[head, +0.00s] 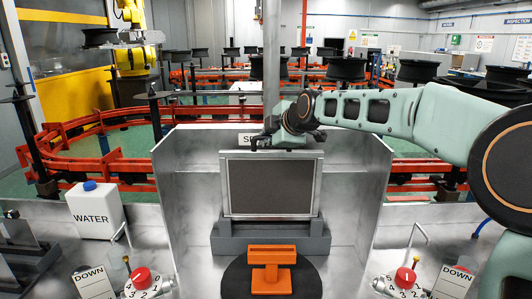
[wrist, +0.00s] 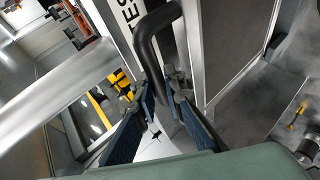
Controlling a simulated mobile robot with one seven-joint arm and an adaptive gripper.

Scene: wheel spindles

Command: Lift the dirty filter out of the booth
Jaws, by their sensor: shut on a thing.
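The filter (head: 270,188) is a dark panel in a silver frame, standing upright inside the metal booth (head: 178,190). Its bottom edge is at the grey stepped base (head: 232,242); I cannot tell whether it touches. My gripper (head: 270,143) is at the filter's top edge, reaching in from the right. In the wrist view, the fingers (wrist: 165,115) are closed around a black curved handle (wrist: 146,45) by the filter's frame. The dark filter face (wrist: 228,45) also shows there. The exact contact of the fingertips is partly hidden.
An orange fixture (head: 271,256) stands on a black round plate (head: 232,280) before the filter. Booth walls rise on both sides. A white water container (head: 97,212) stands left. Red-knob dials (head: 140,277) flank the front. Orange rails (head: 105,160) lie behind.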

